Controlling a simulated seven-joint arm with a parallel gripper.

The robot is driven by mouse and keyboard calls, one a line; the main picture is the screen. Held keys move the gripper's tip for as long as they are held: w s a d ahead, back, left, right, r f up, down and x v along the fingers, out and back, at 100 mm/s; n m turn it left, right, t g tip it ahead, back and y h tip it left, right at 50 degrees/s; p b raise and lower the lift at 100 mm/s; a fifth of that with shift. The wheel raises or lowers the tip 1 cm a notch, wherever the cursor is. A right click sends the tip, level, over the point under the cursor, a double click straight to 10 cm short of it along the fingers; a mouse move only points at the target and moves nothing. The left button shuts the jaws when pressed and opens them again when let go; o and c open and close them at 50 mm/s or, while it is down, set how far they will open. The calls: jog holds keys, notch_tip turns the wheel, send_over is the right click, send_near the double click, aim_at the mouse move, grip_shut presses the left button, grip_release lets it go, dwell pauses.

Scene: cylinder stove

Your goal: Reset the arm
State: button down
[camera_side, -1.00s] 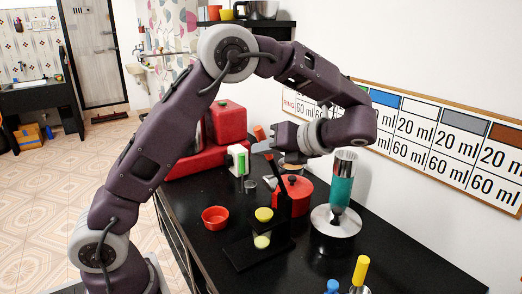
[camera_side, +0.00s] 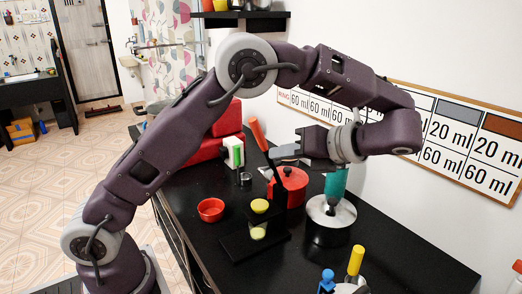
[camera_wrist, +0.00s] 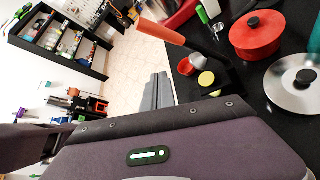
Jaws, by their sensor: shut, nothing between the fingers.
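My gripper (camera_side: 280,153) is shut and empty, held above the black counter and pointing left in the side view. The closed fingers also show in the wrist view (camera_wrist: 158,92), with open floor behind them. My wrist is in front of the top of a teal cylinder (camera_side: 336,180). The cylinder stands over a round metal disc (camera_side: 345,213). A red pot (camera_side: 293,186) with a black knob stands below the gripper.
A tool's orange-red handle (camera_side: 258,134) rises close to the fingers; contact cannot be told. A red bowl (camera_side: 210,210), a black stand (camera_side: 237,247) with a yellow-topped piece (camera_side: 259,205), and a yellow handle (camera_side: 356,260) are on the counter. A wall chart (camera_side: 460,150) is behind.

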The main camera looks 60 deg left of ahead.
jog(key=s+a+r+n+t+h, duration=0.2)
jog(key=s+r+n+h, duration=0.2)
jog(key=s+n+h, duration=0.4)
jog(key=s+d+f+n+t+h, duration=0.1)
jog(key=s+d+n+t+h, duration=0.1)
jog(key=s+n, duration=0.4)
jog(key=s+d+f+n+t+h, duration=0.2)
jog(key=s+d+n+t, duration=0.1)
jog(key=s+n+t, duration=0.2)
jog(key=shift+s+d+f+n, duration=0.25)
jog(key=shift+s+n, duration=0.65)
jog(key=shift+n, duration=0.3)
